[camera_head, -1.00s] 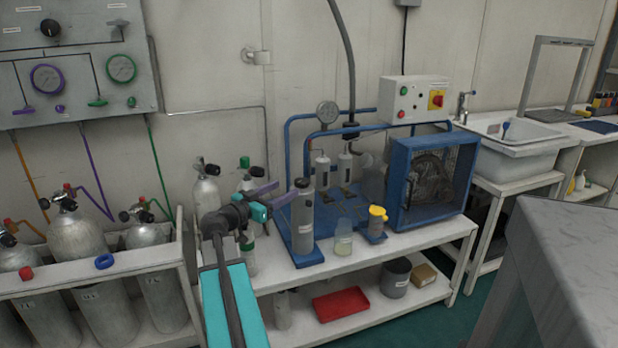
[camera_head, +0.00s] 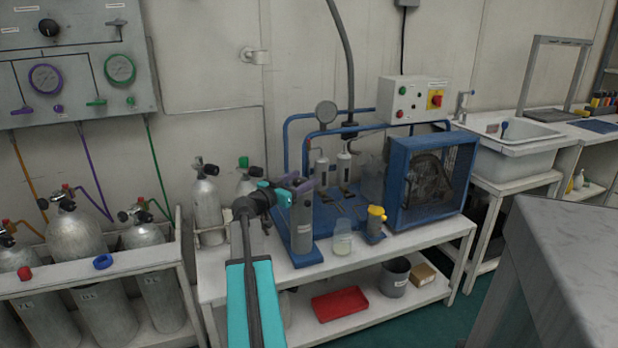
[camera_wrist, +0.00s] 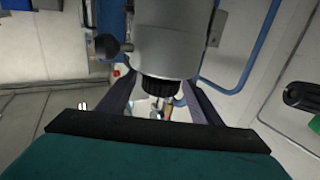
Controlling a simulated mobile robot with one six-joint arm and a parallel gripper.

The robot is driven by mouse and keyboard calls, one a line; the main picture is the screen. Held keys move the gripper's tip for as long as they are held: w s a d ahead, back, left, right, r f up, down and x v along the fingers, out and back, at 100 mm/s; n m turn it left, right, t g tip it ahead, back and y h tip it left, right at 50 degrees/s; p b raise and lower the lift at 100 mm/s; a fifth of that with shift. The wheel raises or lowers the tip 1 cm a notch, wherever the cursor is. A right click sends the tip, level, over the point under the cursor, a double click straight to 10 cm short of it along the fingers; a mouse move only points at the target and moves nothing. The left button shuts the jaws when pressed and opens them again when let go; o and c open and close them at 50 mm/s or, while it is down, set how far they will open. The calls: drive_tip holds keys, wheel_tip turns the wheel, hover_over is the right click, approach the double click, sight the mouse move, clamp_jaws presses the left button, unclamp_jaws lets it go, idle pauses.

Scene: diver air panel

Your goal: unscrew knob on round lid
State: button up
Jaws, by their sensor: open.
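A grey upright cylinder (camera_head: 302,228) stands at the left end of the blue compressor base; its top is partly hidden by my gripper. My gripper (camera_head: 299,184) is at the cylinder's top, with its purple fingers open. In the wrist view a large grey cylindrical body (camera_wrist: 172,50) fills the upper middle. A black ribbed knob (camera_wrist: 160,88) is at its lower end in the picture, between the two open fingers of my gripper (camera_wrist: 160,100). Whether the fingers touch the knob cannot be told. The round lid is not clearly distinguishable.
The blue compressor frame (camera_head: 392,190) stands to the right. A glass jar (camera_head: 342,243) and a yellow-topped cup (camera_head: 376,228) are close to the cylinder. Gas bottles (camera_head: 207,210) stand to the left. A red tray (camera_head: 340,304) lies on the lower shelf.

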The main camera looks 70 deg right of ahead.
drive_tip(key=shift+x, duration=1.7)
drive_tip(key=c, duration=1.1)
